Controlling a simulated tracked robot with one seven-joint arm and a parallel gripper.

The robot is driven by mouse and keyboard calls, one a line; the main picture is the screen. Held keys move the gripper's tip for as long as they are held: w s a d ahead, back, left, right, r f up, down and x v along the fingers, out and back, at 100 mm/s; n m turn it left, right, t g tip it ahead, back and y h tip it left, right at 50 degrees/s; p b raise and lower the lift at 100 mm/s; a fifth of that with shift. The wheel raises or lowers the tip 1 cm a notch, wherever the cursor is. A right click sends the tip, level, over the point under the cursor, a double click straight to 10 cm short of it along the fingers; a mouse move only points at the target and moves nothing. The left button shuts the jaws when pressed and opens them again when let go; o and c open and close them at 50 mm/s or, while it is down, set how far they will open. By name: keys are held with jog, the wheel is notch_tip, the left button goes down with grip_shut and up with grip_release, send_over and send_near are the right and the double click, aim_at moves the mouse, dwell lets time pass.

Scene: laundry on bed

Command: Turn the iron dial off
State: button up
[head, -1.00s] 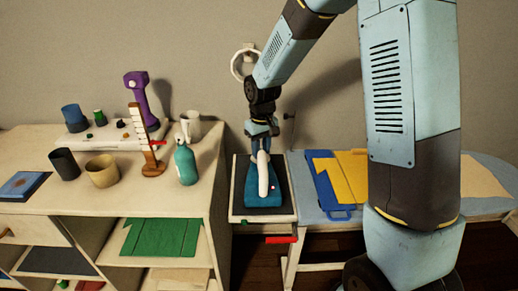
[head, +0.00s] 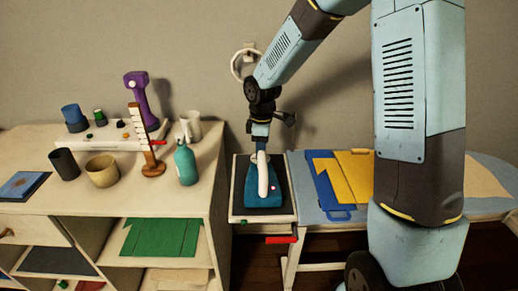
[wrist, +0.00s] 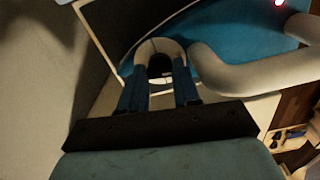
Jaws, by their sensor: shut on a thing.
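The blue iron (head: 263,202) with a white handle lies on a dark pad on a small stand in the head view. A small light glows pink-red near its front right, and it also shows at the top right edge of the wrist view. My gripper (head: 261,147) points down at the rear end of the iron. In the wrist view the two blue fingers (wrist: 160,80) straddle a dark round part, which looks like the iron's dial (wrist: 160,66), inside a pale rounded rim. The fingers are shut on it. The dial's marking is hidden.
At right, an ironing board (head: 300,172) carries folded blue and yellow cloths (head: 350,178). A red handle (head: 281,240) sticks out below the stand.

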jog(key=shift+n, duration=0.7)
jog(key=o, duration=0.8)
jog(key=shift+r, duration=0.3)
notch_tip(320, 180, up, 13)
jog(key=shift+a+r, duration=0.1)
jog(key=shift+r, duration=0.05)
